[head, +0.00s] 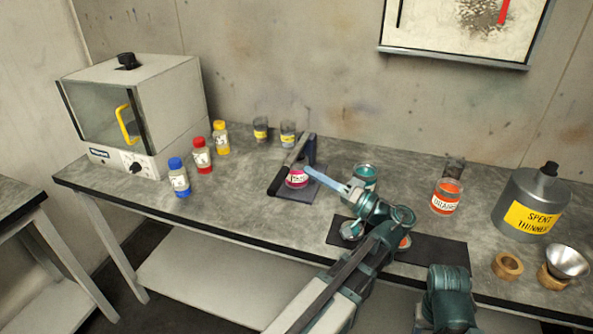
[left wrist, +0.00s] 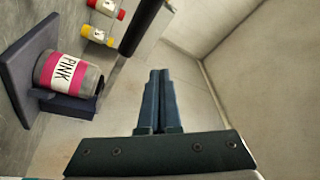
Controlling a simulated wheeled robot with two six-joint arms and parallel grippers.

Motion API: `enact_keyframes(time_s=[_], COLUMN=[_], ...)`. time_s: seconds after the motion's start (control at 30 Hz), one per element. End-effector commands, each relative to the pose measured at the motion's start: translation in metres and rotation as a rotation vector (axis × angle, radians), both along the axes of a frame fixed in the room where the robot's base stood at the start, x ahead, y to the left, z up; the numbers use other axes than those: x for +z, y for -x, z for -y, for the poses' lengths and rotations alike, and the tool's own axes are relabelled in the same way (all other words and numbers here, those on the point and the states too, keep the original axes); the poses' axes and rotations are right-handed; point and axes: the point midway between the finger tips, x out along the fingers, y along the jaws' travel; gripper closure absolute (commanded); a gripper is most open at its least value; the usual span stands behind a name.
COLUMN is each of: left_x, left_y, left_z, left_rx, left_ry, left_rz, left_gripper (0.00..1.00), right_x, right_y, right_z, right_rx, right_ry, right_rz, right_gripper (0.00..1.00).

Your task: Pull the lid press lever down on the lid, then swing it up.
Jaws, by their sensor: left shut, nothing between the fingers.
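The lid press stands mid-bench, with a dark base (head: 309,190) and an upright post (head: 311,150). Its lever (head: 289,166) slants from the post down toward the front left, beside and above the pink-labelled can (head: 297,180). The can also shows in the left wrist view (left wrist: 67,77), lying against the press base (left wrist: 22,75) in that tilted picture. The dark lever handle (left wrist: 140,24) shows at the top there. My left gripper (head: 309,171) is shut and empty, just right of the can in the head view. Contact with the lever cannot be told. My right gripper is not visible.
Blue, red and yellow bottles (head: 201,156) stand left of the press, before a glass-fronted cabinet (head: 140,110). A teal can (head: 366,176), orange can (head: 446,197), thinner drum (head: 530,205) and funnel (head: 568,262) stand to the right. A dark mat (head: 440,252) lies in front.

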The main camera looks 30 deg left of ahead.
Motion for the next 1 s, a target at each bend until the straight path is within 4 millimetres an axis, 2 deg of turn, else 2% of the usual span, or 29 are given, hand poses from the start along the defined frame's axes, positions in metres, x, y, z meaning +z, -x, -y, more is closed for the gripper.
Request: enact_keyframes(time_s=[0.03, 0.2, 0.33, 0.6, 0.8, 1.0], left_x=[0.018, 0.012, 0.007, 0.003, 0.001, -0.003], left_y=[0.0, 0.001, 0.004, 0.01, 0.012, 0.012], left_z=[-0.009, -0.026, -0.029, -0.013, 0.003, 0.009], left_rx=[0.035, 0.085, 0.042, -0.26, -0.497, -0.588], left_ry=[0.074, 0.338, 0.526, 0.806, 0.866, 0.871], left_rz=[-0.126, -0.608, -0.98, -1.67, -1.957, -2.044], left_gripper=[1.0, 1.0, 1.0, 1.0, 1.0, 1.0], right_x=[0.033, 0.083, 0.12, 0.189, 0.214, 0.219], right_y=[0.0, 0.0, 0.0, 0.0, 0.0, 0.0], right_z=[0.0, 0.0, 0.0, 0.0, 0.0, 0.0], right_rx=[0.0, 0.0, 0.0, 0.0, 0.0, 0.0], right_ry=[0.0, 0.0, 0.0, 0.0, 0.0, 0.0], right_rz=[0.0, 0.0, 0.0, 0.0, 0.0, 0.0], right_gripper=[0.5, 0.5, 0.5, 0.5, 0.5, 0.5])
